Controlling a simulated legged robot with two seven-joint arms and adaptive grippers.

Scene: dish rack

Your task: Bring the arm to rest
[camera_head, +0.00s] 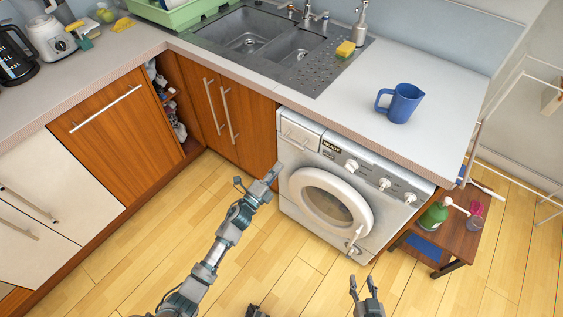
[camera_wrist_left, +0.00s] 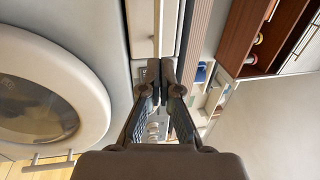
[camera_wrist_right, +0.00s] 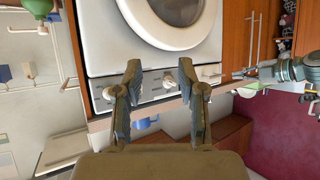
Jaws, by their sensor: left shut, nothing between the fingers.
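My left arm reaches up from the bottom of the head view. Its gripper (camera_head: 272,176) is in front of the cabinet, just left of the washing machine (camera_head: 290,209). In the left wrist view the left gripper (camera_wrist_left: 160,68) has its fingertips together with nothing between them. My right gripper (camera_head: 367,286) is low in the head view, over the floor in front of the washing machine. In the right wrist view its fingers (camera_wrist_right: 160,75) stand wide apart and empty, with the machine's control panel seen beyond them.
A blue jug (camera_head: 404,104) stands on the white counter (camera_head: 445,75). A yellow sponge (camera_head: 345,49) lies by the sink (camera_head: 247,32). A low wooden shelf (camera_head: 455,240) with a green bottle (camera_head: 432,217) stands right of the machine. The floor (camera_head: 110,270) at left is clear.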

